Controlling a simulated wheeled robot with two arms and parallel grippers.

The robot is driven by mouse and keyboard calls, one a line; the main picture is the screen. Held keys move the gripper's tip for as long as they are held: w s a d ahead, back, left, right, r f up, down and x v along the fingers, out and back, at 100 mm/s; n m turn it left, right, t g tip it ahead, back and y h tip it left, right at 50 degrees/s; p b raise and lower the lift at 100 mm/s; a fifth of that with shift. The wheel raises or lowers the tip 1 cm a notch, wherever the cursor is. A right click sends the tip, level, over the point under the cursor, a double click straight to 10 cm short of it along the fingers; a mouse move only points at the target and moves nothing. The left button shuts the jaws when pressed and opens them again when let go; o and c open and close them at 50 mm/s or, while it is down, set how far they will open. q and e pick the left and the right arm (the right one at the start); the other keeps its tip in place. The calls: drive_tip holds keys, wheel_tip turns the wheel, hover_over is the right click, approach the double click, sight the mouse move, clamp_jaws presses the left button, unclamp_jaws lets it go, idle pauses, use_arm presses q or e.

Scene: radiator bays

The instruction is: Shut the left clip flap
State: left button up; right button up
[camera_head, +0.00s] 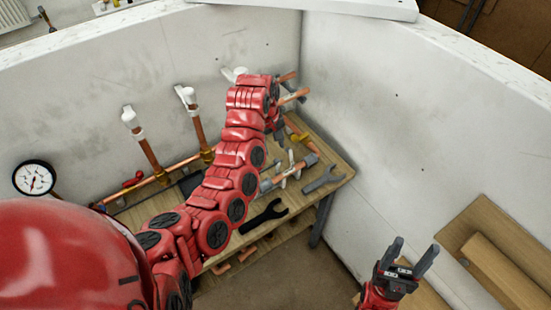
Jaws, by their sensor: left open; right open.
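Two white clips show on the back wall, each at the top of an upright copper pipe: the left clip (130,118) and another clip (187,96) to its right. A third white piece (234,74) is partly hidden behind my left arm. I cannot tell how far the left clip's flap stands open. My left gripper (277,126) is open near the wall corner, well right of the left clip, and largely hidden by its own wrist. My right gripper (408,258) is open and empty at the lower right, far from the clips.
A wooden bench (322,170) holds a dark wrench (264,216), a grey wrench (323,180) and pipe pieces. A pressure gauge (34,179) is at the left. Copper pipe ends (294,96) jut out beside my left gripper.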

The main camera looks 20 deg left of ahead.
use_arm(q)
drive_tip(key=f, duration=0.1)
drive_tip(key=f+b, duration=0.1)
drive_tip(key=f, duration=0.3)
drive_tip(key=shift+w+d+f, duration=0.1)
drive_tip(key=shift+w+d, duration=0.15)
drive_tip(key=shift+w, duration=0.05)
drive_tip(key=shift+f, duration=0.55)
clamp_jaws()
